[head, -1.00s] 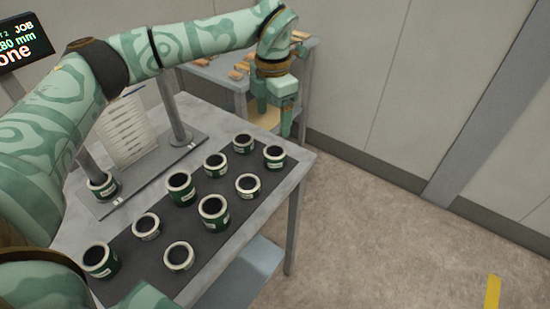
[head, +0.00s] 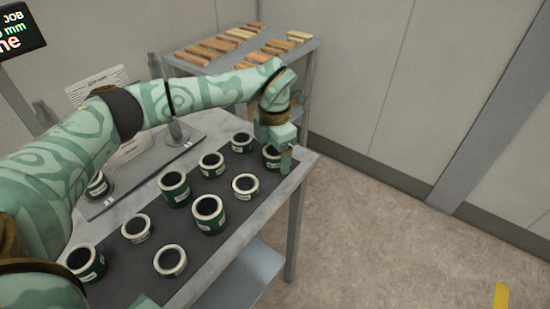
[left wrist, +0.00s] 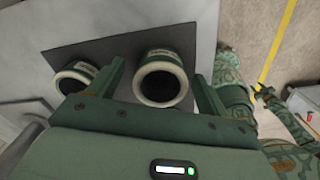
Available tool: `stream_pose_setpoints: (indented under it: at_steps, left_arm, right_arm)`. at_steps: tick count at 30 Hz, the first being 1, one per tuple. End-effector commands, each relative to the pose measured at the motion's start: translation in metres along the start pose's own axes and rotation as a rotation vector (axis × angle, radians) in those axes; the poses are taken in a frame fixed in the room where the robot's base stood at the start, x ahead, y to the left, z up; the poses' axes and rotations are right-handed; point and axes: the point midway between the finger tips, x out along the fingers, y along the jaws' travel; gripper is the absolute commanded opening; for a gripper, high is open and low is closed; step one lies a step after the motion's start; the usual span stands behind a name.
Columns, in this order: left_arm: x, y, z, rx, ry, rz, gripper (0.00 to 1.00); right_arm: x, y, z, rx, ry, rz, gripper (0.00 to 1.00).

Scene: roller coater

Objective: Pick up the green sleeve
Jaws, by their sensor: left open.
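Several dark green sleeves with pale rims and dark bores stand upright on a dark mat (head: 215,245). The sleeve at the mat's far right corner (head: 270,158) is partly hidden by my left gripper (head: 275,152). My left gripper is open and low over that sleeve, with one finger down on its right side. In the left wrist view, a sleeve (left wrist: 160,82) shows between the spread fingers of the left gripper (left wrist: 160,85). A second sleeve (left wrist: 76,76) stands just outside the left finger. I cannot tell whether the fingers touch the sleeve.
Neighbouring sleeves (head: 241,143) and (head: 245,186) stand close to the gripper. A grey stand plate with a post (head: 178,132) lies behind the mat. A back table (head: 200,70) holds wooden blocks. The table's right edge (head: 298,172) is near, with open floor beyond.

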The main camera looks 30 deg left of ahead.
Motion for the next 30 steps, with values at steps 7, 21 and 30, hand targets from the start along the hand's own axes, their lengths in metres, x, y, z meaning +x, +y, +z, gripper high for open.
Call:
stream_pose_setpoints:
  at_steps: [7,21,30]
  left_arm:
    - [-0.001,0.0,0.0,0.0,0.0,0.0,0.28]
    - [-0.017,0.0,0.0,0.001,-0.003,0.003,0.28]
    - [-0.083,-0.034,-0.014,0.006,-0.006,0.004,0.28]
  right_arm:
    - [-0.001,0.0,0.0,-0.001,0.001,0.0,0.36]
    - [-0.007,0.004,-0.001,-0.003,0.004,0.006,0.36]
    - [-0.032,0.008,-0.009,-0.003,0.021,0.013,0.36]
